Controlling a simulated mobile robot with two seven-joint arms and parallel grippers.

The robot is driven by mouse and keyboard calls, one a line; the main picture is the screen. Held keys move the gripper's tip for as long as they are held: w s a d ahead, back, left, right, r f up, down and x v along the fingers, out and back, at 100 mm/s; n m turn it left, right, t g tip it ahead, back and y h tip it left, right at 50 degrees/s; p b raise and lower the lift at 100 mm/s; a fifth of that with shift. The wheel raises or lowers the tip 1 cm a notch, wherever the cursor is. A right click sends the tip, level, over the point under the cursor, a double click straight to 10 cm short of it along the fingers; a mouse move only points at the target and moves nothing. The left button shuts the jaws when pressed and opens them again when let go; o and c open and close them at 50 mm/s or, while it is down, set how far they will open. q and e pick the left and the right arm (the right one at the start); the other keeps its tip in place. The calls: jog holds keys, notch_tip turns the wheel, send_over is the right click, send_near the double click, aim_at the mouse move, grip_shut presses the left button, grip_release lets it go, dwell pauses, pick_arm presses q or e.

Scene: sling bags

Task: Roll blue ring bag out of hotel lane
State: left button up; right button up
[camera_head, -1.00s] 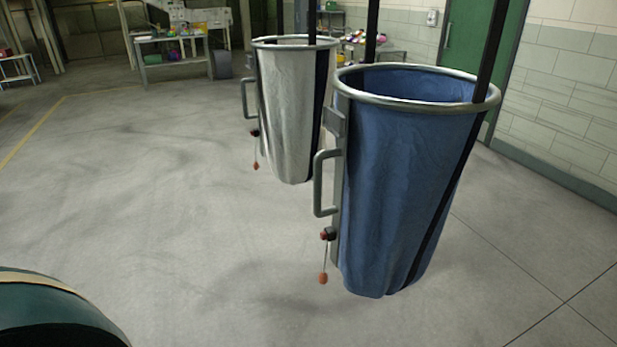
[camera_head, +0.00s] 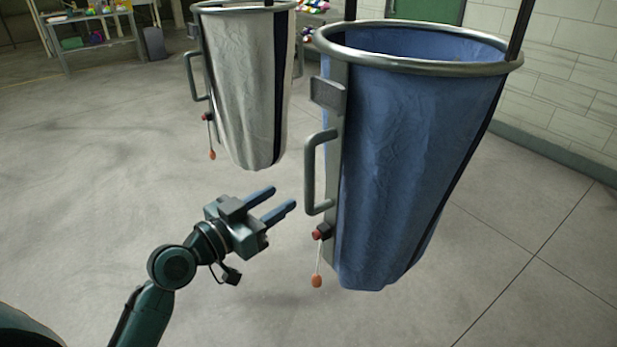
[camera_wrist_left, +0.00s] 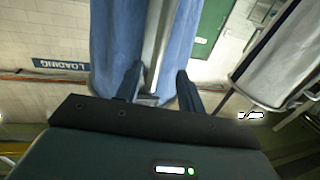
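The blue ring bag (camera_head: 410,150) hangs from black straps under a metal ring (camera_head: 420,64), at the right of the head view. Its grey side handle (camera_head: 312,170) faces left, with a red knob (camera_head: 319,234) and an orange-ended cord below. My left gripper (camera_head: 283,200) is open and empty, its two fingers pointing at the handle from the left, with a gap between. In the left wrist view the open fingers (camera_wrist_left: 158,88) frame a grey metal bar (camera_wrist_left: 158,45) in front of the blue cloth (camera_wrist_left: 117,40). My right gripper is not in view.
A white ring bag (camera_head: 243,85) hangs behind and to the left; it also shows at the right of the left wrist view (camera_wrist_left: 285,60). A workbench (camera_head: 95,40) stands far left. Open concrete floor lies left and front. A block wall (camera_head: 580,90) is at right.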

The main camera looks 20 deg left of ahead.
aim_at(305, 183)
pick_arm(q)
jog(key=p+x, duration=0.1)
jog(key=x, duration=0.8)
jog(key=shift+d+p, duration=0.15)
jog(key=shift+p, duration=0.15)
jog(key=shift+c, duration=0.3)
grip_shut()
